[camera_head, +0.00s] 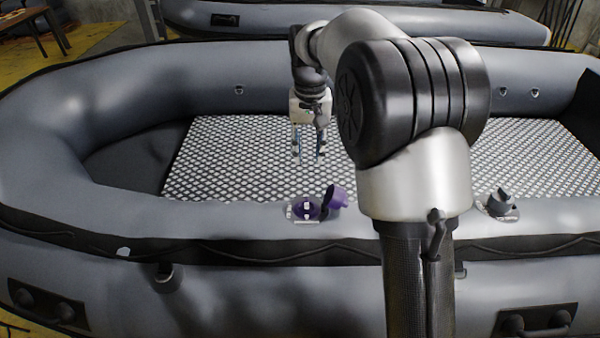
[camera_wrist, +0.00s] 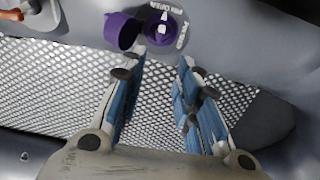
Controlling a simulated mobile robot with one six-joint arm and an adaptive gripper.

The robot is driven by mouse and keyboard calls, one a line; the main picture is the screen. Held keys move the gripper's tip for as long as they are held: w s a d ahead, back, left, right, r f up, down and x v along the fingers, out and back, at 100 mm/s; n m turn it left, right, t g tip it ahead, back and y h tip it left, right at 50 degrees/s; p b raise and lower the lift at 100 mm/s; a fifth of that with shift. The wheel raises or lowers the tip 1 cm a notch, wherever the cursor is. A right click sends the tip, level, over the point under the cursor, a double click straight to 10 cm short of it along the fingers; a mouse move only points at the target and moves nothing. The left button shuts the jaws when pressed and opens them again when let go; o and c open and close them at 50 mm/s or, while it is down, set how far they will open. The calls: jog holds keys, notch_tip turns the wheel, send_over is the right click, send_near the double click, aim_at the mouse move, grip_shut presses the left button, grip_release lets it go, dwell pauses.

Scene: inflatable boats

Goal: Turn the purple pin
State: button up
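The purple valve (camera_head: 305,209) sits on the near tube of the grey boat, its purple cap (camera_head: 335,197) tipped open to the right. In the wrist view the valve (camera_wrist: 161,34) is at the top centre, with a pale pin (camera_wrist: 163,17) standing in its middle and the open cap (camera_wrist: 121,31) to its left. My gripper (camera_head: 308,158) hangs over the patterned floor, behind the valve in the head view and apart from it. In the wrist view its two blue-padded fingers (camera_wrist: 162,66) are spread with nothing between them.
The grey inflatable boat (camera_head: 150,222) fills the view, its patterned floor (camera_head: 240,155) clear below my gripper. A second valve with a grey cap (camera_head: 500,203) sits on the near tube at right. Another boat (camera_head: 370,20) lies behind.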

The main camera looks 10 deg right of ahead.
aim_at(307, 200)
jog(key=f+b, duration=0.1)
jog(key=f, duration=0.8)
jog(key=f+b, duration=0.1)
jog(key=f, duration=0.8)
jog(key=shift+w+b, duration=0.2)
jog(key=shift+b, duration=0.15)
jog(key=shift+r, duration=0.1)
jog(key=shift+c, duration=0.4)
grip_shut()
